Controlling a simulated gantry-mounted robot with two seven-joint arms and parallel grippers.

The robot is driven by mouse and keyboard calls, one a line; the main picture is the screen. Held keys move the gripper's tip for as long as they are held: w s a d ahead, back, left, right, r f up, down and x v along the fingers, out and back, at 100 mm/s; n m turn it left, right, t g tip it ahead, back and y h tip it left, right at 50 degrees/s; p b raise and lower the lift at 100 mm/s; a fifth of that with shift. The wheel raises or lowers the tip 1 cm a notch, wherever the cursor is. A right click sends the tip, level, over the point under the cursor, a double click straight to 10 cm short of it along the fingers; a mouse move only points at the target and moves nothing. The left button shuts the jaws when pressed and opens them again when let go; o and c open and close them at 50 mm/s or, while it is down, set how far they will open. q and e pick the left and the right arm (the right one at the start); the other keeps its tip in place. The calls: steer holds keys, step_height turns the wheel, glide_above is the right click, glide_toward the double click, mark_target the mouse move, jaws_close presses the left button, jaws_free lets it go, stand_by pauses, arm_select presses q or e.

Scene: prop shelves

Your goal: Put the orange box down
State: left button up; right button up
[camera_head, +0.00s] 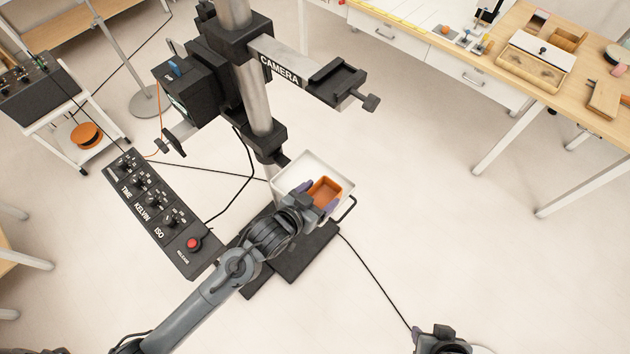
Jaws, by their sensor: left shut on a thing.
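The small open-topped orange box (327,188) is held by my left gripper (316,199), with dark fingers at its near side. The box shows over a white tray (298,167) on the stand's base. I cannot tell whether the box touches the tray floor or hangs just above it. The left wrist hides part of the tray's near side. Part of my right arm (441,341) shows at the bottom edge, away from the tray. Its fingers cannot be made out.
A camera stand with a steel post (255,95) rises right behind the tray, with a side arm (290,68) reaching right. A control panel with knobs (160,212) lies left. Black cables cross the floor. A wooden workbench (500,55) stands at the back right.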

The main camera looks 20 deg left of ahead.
arm_select(q)
steer(key=w+a+f, duration=0.4)
steer(key=w, duration=0.1)
steer(key=w+a+f, duration=0.1)
steer(key=w+f, duration=0.1)
steer(key=w, duration=0.1)
steer(key=shift+w+a, duration=0.25)
steer(key=shift+a, duration=0.15)
steer(key=shift+f, duration=2)
steer(key=shift+f, duration=0.15)
steer(key=o, duration=1)
